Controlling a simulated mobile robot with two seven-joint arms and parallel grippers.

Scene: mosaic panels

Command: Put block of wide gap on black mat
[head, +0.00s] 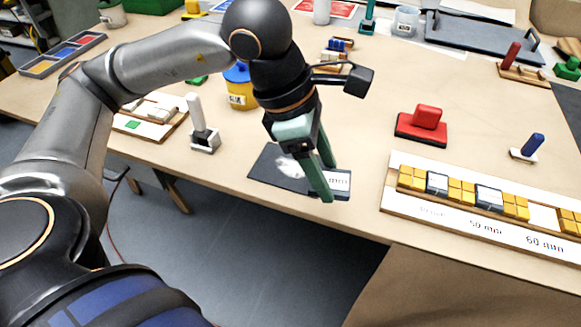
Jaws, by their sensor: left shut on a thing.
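My left gripper (322,182), with green fingers, points down over the black mat (263,171) at the table's front edge. It is shut on a block that its fingers mostly hide; I cannot tell whether the block touches the mat. The mosaic panel (392,199) at the right has yellow tiles, two dark-rimmed grey blocks (437,183) (488,198) and an empty white gap (542,217). My right gripper is out of view.
A red block (427,117) on a dark red base and a blue peg (532,146) stand behind the panel. Bare table lies between the mat and the red block.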

